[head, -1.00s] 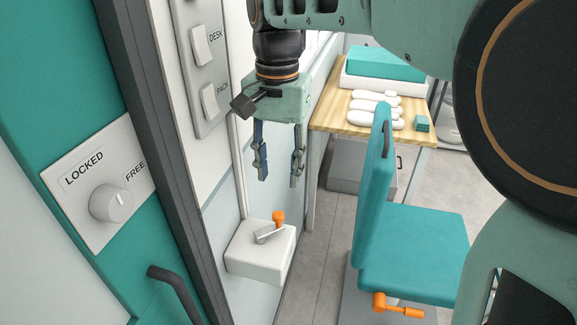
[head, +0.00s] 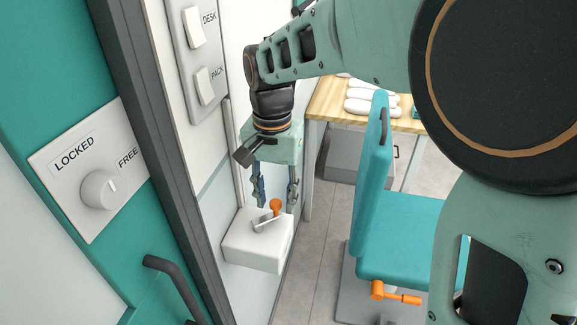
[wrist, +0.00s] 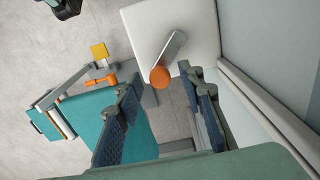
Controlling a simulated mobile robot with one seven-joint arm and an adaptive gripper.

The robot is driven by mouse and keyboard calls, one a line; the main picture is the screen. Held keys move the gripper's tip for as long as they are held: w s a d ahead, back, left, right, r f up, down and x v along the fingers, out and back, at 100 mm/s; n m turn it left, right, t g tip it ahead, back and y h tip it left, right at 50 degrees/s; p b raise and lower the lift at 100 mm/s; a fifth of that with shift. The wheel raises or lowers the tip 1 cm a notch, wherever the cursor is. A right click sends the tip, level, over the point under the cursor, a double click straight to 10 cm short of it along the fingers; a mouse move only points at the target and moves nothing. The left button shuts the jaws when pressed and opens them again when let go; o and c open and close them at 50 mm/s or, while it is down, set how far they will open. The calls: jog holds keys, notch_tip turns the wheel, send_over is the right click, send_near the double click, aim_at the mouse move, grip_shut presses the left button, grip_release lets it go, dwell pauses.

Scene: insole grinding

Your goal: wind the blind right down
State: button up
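The blind's winder is a white box (head: 256,247) low on the wall, with a grey metal crank arm (head: 264,222) and an orange knob (head: 275,205) on top. My gripper (head: 276,204) points down over the box, fingers open, with the knob showing between the fingertips in the head view. In the wrist view the orange knob (wrist: 160,77) lies just beyond the fingertips of my gripper (wrist: 160,88), and nothing is held. Whether a finger touches the knob cannot be told. The blind itself is not clearly visible.
A teal chair (head: 400,235) with an orange lever (head: 397,294) stands right of the box. A wooden desk (head: 330,103) with white insoles (head: 370,103) is behind. A switch panel (head: 200,60) and a teal door with a LOCKED/FREE knob (head: 101,189) are at left.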

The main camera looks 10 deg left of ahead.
grip_shut()
jog(key=shift+w+a+r+n, duration=0.1)
jog(key=shift+n, duration=0.2)
jog(key=n+p, duration=0.1)
jog(key=w+a+n, duration=0.1)
jog(key=n, duration=0.1)
jog(key=shift+n+p, duration=0.3)
jog(key=shift+p, duration=0.1)
jog(key=shift+w+a+n+p, duration=0.1)
jog(key=shift+a+n+p, duration=0.35)
jog(key=shift+n, duration=0.8)
jog(key=shift+w+a+n+p, duration=0.1)
jog(key=shift+a+n+p, duration=0.3)
jog(key=shift+n, duration=0.85)
jog(key=shift+a, duration=0.15)
grip_release()
